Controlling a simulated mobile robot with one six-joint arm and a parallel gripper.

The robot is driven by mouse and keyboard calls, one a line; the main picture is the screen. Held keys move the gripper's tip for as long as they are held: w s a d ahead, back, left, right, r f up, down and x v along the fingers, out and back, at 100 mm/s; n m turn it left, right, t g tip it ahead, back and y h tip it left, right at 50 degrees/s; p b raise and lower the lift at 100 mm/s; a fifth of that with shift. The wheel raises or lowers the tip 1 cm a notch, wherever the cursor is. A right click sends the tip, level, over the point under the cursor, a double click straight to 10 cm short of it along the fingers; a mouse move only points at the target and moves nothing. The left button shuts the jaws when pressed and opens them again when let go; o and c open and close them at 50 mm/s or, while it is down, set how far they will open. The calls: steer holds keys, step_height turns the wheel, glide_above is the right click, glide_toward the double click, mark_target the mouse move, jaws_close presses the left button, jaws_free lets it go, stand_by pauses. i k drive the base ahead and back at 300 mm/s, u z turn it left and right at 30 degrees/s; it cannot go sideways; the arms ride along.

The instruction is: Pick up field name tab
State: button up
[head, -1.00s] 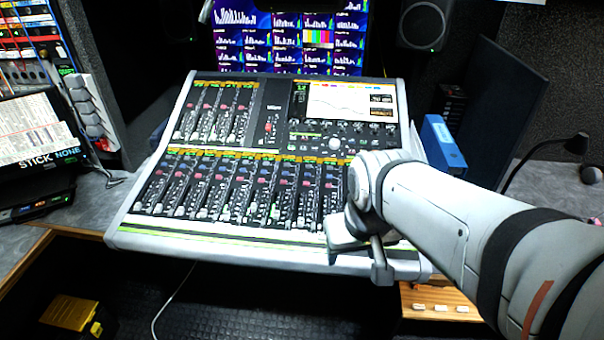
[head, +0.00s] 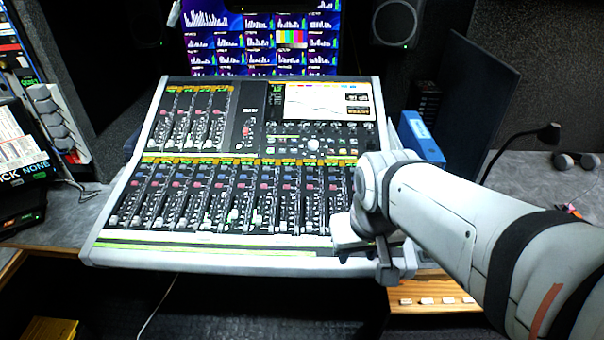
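Several small white tabs (head: 427,300) lie in a row on a wooden ledge (head: 460,306) at the lower right, below the mixing console. They are too small to read, so I cannot tell which, if any, is the field name tab. My gripper (head: 367,256) is in front of the console's lower right corner in the picture, up and to the left of the tabs. I see no tab at it. Its finger gap is not clear from this angle.
The mixing console (head: 180,254) fills the middle. A blue binder (head: 421,139) stands right of it. A black gooseneck lamp (head: 520,143) is on the grey desk at right. Dark floor (head: 250,310) lies below the console.

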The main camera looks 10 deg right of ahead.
mark_target(305, 239)
steer(key=z, duration=2.25)
steer(key=k, duration=1.45)
steer(key=u, duration=1.3)
steer(key=i, duration=1)
steer(key=u, duration=0.05)
